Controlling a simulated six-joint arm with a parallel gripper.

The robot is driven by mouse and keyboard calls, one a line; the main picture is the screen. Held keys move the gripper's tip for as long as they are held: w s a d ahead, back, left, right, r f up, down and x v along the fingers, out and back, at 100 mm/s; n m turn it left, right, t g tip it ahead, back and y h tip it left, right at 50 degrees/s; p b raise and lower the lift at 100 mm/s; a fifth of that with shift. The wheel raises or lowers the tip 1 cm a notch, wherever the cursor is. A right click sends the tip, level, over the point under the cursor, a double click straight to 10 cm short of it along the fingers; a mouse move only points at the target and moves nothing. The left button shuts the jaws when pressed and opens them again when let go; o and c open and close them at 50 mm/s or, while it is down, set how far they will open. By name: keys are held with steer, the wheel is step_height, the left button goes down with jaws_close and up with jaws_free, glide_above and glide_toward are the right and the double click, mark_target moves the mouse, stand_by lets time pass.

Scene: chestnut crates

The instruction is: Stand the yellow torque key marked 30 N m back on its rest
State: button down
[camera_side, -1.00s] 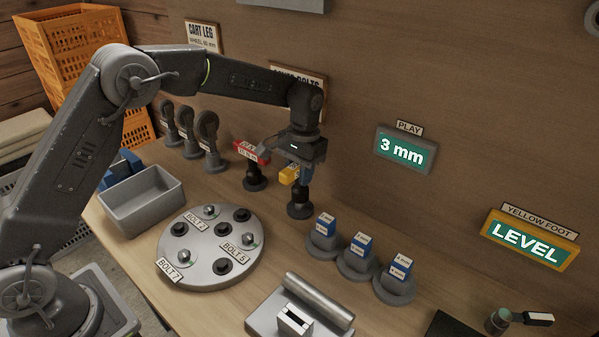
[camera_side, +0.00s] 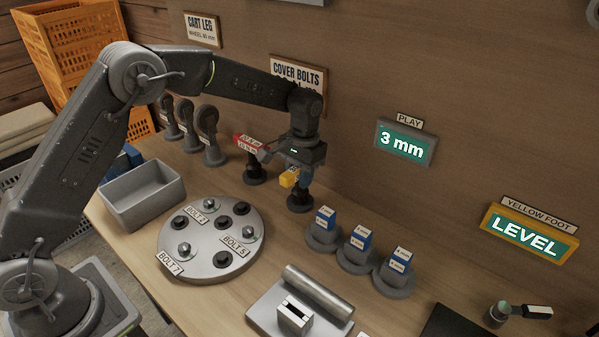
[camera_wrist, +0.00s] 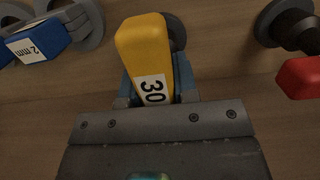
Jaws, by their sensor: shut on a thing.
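The yellow torque key (camera_side: 289,178), marked 30, is held in my gripper (camera_side: 297,176), which is shut on it. In the wrist view the yellow key (camera_wrist: 144,50) points away between the jaws, its 30 label facing the camera. A dark round rest (camera_side: 300,202) stands on the bench directly under my gripper. Whether the key touches the rest cannot be told, since the gripper hides the key's lower part. In the wrist view a grey round part (camera_wrist: 175,30) shows behind the key.
A red torque key (camera_side: 247,143) stands on its own rest just left of my gripper. Several blue blocks (camera_side: 361,238) on grey round stands are to the right. A round plate with bolts (camera_side: 207,262) and a grey bin (camera_side: 122,211) lie left.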

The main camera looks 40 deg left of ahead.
steer(key=c, duration=0.8)
jaws_free()
steer(key=shift+f, duration=0.1)
step_height(320, 180, up, 14)
steer(key=w, duration=0.2)
steer(key=s+a+r+t, duration=0.2)
steer(key=s+r, duration=0.4)
steer(key=s+a+r+t, duration=0.2)
steer(key=s+r+t, duration=0.1)
steer(key=s, duration=1.4)
steer(key=s+a+f+t, duration=0.1)
steer(key=s+f+t, duration=0.1)
steer(key=s+f, duration=0.3)
steer(key=s, duration=0.4)
steer(key=shift+s+f, duration=0.15)
steer(key=shift+f, duration=0.25)
